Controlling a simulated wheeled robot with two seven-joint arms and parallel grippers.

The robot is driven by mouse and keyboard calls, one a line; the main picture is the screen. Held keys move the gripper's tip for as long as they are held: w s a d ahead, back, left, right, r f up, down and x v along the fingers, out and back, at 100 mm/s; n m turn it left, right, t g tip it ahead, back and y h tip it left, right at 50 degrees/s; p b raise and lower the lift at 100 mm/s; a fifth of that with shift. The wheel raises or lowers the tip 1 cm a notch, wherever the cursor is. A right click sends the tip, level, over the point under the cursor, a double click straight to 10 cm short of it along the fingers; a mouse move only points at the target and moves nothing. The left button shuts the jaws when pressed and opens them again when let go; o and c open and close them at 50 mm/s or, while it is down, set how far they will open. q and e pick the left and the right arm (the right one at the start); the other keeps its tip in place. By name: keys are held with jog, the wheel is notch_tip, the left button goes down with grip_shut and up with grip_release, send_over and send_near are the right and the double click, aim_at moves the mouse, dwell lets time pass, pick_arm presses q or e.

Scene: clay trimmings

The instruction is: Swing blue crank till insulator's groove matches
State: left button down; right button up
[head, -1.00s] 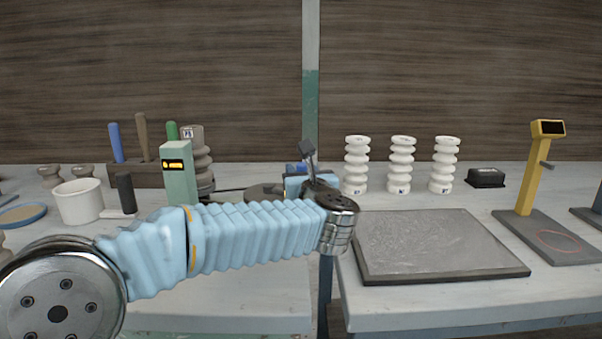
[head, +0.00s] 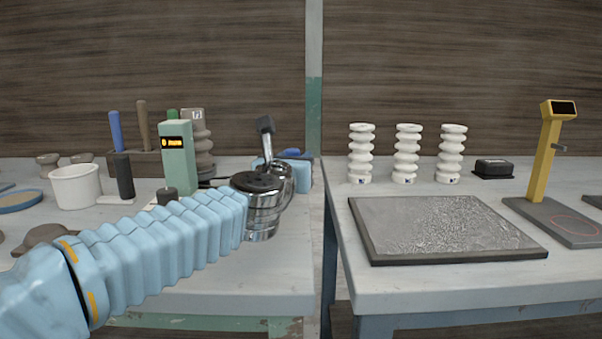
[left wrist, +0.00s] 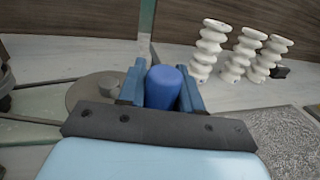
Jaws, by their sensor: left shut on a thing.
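The blue crank knob (left wrist: 163,88) stands between the two fingers of my left gripper (left wrist: 162,94) in the left wrist view, and the gripper is shut on it. A grey disc (left wrist: 92,88) lies beside it there. In the head view my left gripper (head: 298,174) is mostly hidden behind my wrist. The grey-brown ribbed insulator (head: 200,150), with a white label near its top, stands upright behind a green gauge post (head: 177,165) with a lit orange display. Its lower part is partly covered, and I cannot make out its groove. My right gripper is not in view.
Three white ribbed insulators (head: 406,153) stand on the right table, behind a dark grey textured slab (head: 440,258). A yellow post (head: 547,155) stands at right. A white mug (head: 76,187) and a tool rack (head: 148,163) are at left. A gap separates the tables.

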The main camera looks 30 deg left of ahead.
pick_arm(q)
jog(key=m+h, duration=0.1)
jog(key=s+h, duration=0.1)
jog(key=shift+s+a+m+t+h, duration=0.1)
jog(key=shift+a+m+t+h, duration=0.05)
jog(key=shift+m+t+h, duration=0.2)
jog(key=m+h, duration=0.1)
jog(key=s+a+m+h, duration=0.1)
jog(key=h, duration=0.1)
jog(key=shift+s+h, duration=0.25)
jog(key=shift+s+a+p, duration=0.3)
jog(key=shift+s+a, duration=0.45)
jog(key=shift+a, duration=0.05)
jog(key=shift+s+a+f, duration=0.1)
jog(key=shift+s+a, duration=0.3)
jog(key=shift+a, duration=0.3)
jog(key=shift+f, duration=0.1)
jog(key=c, duration=0.8)
grip_release()
jog(key=shift+s, duration=0.1)
jog(key=shift+c, duration=0.2)
